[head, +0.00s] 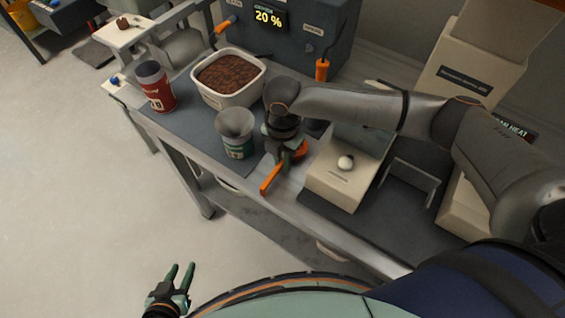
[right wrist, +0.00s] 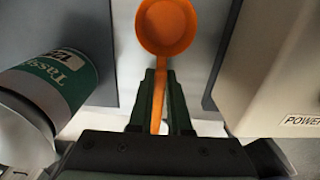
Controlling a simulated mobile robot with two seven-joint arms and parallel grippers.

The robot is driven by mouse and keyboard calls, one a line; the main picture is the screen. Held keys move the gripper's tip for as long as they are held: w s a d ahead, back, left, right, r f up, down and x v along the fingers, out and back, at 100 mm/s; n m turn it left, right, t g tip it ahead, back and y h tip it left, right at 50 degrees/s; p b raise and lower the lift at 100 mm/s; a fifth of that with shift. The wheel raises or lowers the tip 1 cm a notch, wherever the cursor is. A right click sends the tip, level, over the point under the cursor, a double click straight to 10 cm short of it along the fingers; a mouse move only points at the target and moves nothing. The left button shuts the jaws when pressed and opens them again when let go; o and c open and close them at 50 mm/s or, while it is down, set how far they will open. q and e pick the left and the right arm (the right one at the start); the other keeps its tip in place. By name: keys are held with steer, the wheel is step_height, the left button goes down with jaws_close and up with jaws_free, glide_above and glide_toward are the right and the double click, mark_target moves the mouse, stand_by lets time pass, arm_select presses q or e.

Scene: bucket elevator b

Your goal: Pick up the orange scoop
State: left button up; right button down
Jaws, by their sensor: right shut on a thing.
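The orange scoop (head: 270,178) is at the middle of the bench, partly hidden by my right gripper (head: 285,158). In the right wrist view the orange scoop (right wrist: 167,27) shows its round bowl at the top and its handle running down between the fingers. My right gripper (right wrist: 160,95) is shut on the handle. From these views I cannot tell whether the scoop touches the bench. My left gripper (head: 180,278) is open and empty, low in the head view, away from the bench over the floor.
A green-labelled can with a grey funnel-shaped top (head: 236,135) stands just left of my right gripper. A cream scale-like box (head: 345,175) stands close on the right. A white tub of brown material (head: 228,75) and a red cup (head: 155,88) stand further back left.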

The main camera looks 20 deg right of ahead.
steer(key=shift+r, duration=0.1)
stand_by(0.3)
steer(key=shift+r, duration=0.3)
step_height(320, 180, up, 2)
steer(key=shift+w+r, duration=0.1)
steer(key=s+a+r, duration=0.3)
steer(key=a+r, duration=0.2)
steer(key=a, duration=0.1)
steer(key=s+a+r, duration=0.2)
steer(key=a+r, duration=0.3)
steer(key=a, duration=0.2)
steer(key=shift+s, duration=0.4)
steer(key=shift+d, duration=0.15)
